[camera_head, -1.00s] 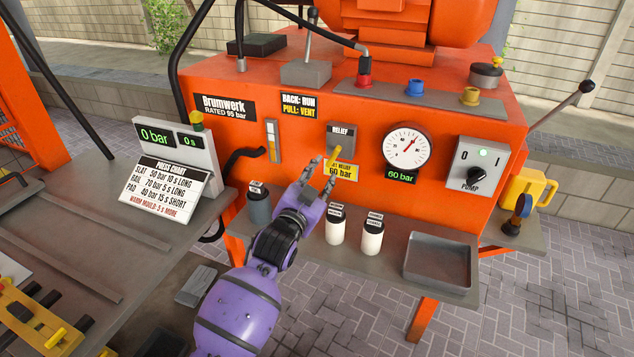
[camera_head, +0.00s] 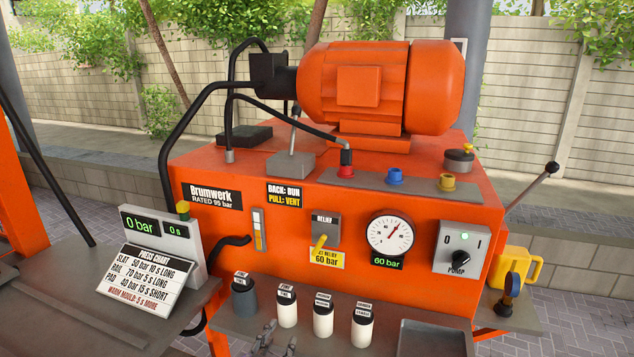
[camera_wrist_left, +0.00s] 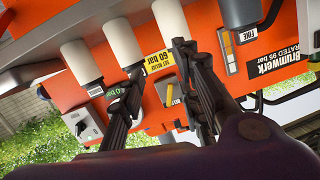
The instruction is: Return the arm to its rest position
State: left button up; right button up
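My left gripper (camera_head: 278,340) shows only by its fingertips at the bottom edge of the head view, in front of the pump's shelf. Its two dark fingers stand apart with nothing between them in the left wrist view (camera_wrist_left: 160,62). It is clear of the yellow relief lever (camera_head: 319,243), which is above and to the right of it in the head view. The lever also shows in the left wrist view (camera_wrist_left: 170,94), beyond the fingers. The rest of the left arm is below the head view. My right gripper is in neither view.
The orange pump unit (camera_head: 300,205) stands ahead, with a gauge (camera_head: 390,235) and a display reading 60 bar. Labelled canisters (camera_head: 323,318) line its shelf close to the gripper, beside a grey tray (camera_head: 432,338). The press display (camera_head: 160,228) reads 0 bar.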

pick_arm(q)
jog(key=s+a+f+n+g+y, duration=0.1)
jog(key=s+f, duration=0.5)
jog(key=s, duration=0.6)
jog(key=s+a+f+n+g+y+p, duration=0.1)
jog(key=s+a+f, duration=0.5)
jog(key=s, duration=0.7)
jog(key=s+a+f+n+g+y, duration=0.1)
jog(key=s+a+f+n+g, duration=0.1)
jog(key=s+f, duration=0.6)
jog(key=s+a+g, duration=0.1)
jog(key=s+g, duration=0.1)
jog(key=s, duration=0.2)
jog(key=shift+s+a+f+g, duration=0.15)
jog(key=shift+s+a+g, duration=0.15)
jog(key=shift+s+a, duration=0.05)
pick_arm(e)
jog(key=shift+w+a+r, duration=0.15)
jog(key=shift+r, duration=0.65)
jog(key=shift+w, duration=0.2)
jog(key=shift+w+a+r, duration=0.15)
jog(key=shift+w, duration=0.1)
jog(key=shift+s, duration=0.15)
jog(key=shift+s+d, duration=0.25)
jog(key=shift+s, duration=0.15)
